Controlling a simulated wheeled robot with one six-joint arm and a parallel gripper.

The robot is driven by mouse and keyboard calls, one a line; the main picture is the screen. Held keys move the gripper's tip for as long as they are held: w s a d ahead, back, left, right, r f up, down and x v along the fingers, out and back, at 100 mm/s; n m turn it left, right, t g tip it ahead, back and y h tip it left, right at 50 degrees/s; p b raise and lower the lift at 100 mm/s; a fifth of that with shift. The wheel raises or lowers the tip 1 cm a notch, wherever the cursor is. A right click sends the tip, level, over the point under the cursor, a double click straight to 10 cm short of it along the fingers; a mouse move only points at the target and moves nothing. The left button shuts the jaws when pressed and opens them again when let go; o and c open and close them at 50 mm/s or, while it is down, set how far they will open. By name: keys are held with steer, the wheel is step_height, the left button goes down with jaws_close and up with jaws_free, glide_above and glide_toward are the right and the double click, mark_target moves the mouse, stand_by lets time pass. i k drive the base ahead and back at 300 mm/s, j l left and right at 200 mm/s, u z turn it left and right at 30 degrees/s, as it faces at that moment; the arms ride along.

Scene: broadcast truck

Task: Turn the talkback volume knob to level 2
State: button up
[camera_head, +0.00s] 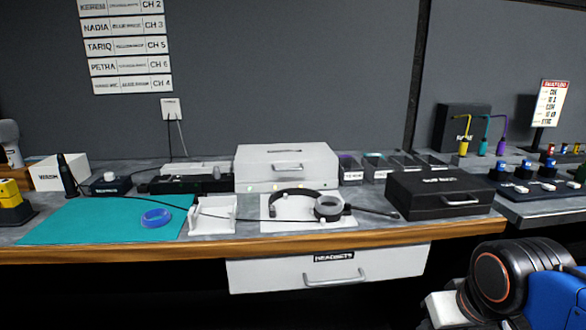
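A small black box with a pale round knob on top (109,178) stands on the counter at the left, behind the teal mat. It may be the talkback volume control, but its label and any level marks are too small to read. I cannot tell the knob's setting. Part of my arm shows at the lower right, below and in front of the counter, far from this box. My gripper's fingers are not visible.
A teal mat (100,222) with a blue ring (156,218) lies front left. A headset (328,206) lies on a white pad, its thin cable crossing the counter. A white drawer box (287,168) and a black case (440,194) stand to the right. A headsets drawer (328,268) hangs below.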

mark_target(109, 176)
steer(key=u, duration=1.3)
